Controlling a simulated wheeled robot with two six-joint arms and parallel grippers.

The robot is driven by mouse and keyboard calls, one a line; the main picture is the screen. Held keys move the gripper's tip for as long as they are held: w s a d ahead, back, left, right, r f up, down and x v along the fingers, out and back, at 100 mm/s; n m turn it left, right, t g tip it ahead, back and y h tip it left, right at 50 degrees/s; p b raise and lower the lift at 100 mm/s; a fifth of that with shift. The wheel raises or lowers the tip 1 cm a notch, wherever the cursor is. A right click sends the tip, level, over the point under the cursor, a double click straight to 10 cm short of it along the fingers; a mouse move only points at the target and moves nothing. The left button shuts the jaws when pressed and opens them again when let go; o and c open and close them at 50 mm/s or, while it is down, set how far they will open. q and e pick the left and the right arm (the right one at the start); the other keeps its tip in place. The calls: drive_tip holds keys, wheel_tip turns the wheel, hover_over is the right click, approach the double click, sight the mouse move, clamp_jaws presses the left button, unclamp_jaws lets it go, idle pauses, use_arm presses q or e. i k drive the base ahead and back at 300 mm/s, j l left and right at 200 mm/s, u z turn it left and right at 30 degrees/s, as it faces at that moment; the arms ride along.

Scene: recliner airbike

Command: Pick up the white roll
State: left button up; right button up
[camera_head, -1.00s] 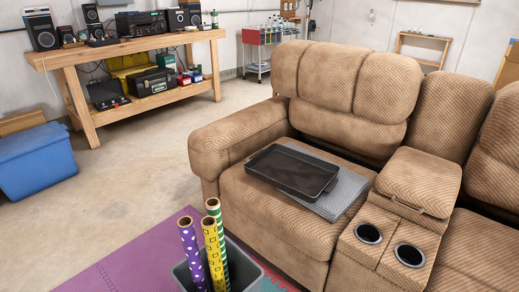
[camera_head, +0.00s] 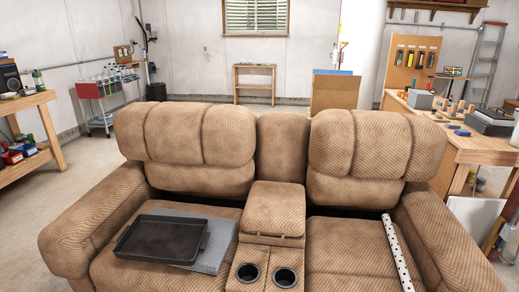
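A white roll with dark dots (camera_head: 398,252) lies on the right seat of the brown recliner sofa (camera_head: 280,140), close against the right armrest. Its far end is near the backrest, and its near end runs to the bottom of the picture. Neither of my grippers is in view.
A black tray (camera_head: 160,239) and a grey sheet (camera_head: 218,246) lie on the left seat. A console with two cup holders (camera_head: 248,273) divides the seats. A wooden workbench (camera_head: 470,148) with tools stands behind on the right, and a red cart (camera_head: 105,88) at the back left.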

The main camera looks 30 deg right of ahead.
sight(407, 283)
drive_tip(key=z, duration=2.15)
drive_tip(key=u, duration=2.65)
drive_tip(key=z, duration=2.65)
